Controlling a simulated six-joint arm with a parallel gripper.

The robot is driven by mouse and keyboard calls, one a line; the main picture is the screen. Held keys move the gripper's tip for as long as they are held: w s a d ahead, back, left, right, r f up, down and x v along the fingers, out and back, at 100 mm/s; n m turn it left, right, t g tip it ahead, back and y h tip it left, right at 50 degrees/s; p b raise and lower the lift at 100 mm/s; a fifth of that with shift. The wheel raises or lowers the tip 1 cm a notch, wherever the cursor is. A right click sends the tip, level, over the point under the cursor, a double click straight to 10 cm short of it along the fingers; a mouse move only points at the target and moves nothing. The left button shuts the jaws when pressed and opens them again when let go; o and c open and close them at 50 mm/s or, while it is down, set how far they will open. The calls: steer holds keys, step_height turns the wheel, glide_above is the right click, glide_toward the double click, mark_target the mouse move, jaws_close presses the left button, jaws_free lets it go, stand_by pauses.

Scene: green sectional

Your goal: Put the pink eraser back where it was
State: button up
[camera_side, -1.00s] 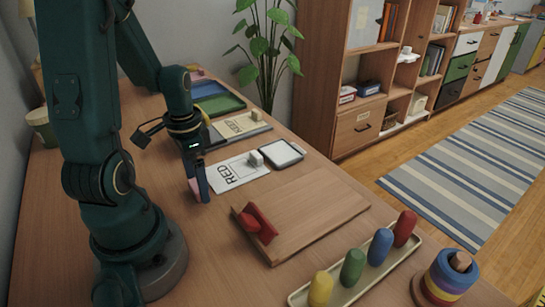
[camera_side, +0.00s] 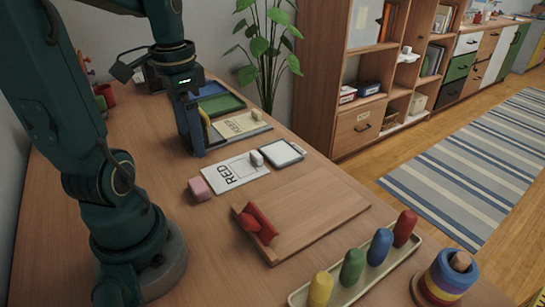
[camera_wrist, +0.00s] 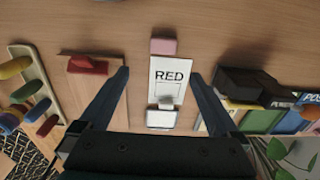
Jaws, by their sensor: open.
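The pink eraser (camera_side: 200,188) sits on the wooden table at the left end of the white card marked RED (camera_side: 235,171). In the wrist view the eraser (camera_wrist: 163,46) lies just beyond the card's upper edge, with nothing gripping it. My gripper (camera_side: 197,151) is open and empty, farther back along the table than the eraser. In the wrist view its two fingers (camera_wrist: 159,76) stand wide apart on either side of the RED card, apart from the eraser.
A pale block (camera_side: 256,158) stands at the card's right end, beside a white-topped pad (camera_side: 283,154). A wooden board (camera_side: 310,210) with a red handle (camera_side: 260,224) lies nearer. A tray (camera_side: 335,290) of coloured pegs is in front. A KEEP card (camera_side: 237,126) and green tray (camera_side: 222,106) are behind.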

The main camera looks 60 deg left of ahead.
steer(key=d+r+t, duration=0.2)
steer(key=d+t, duration=0.3)
steer(key=d, duration=0.9)
steer(key=shift+w, duration=0.4)
steer(key=shift+d, duration=0.1)
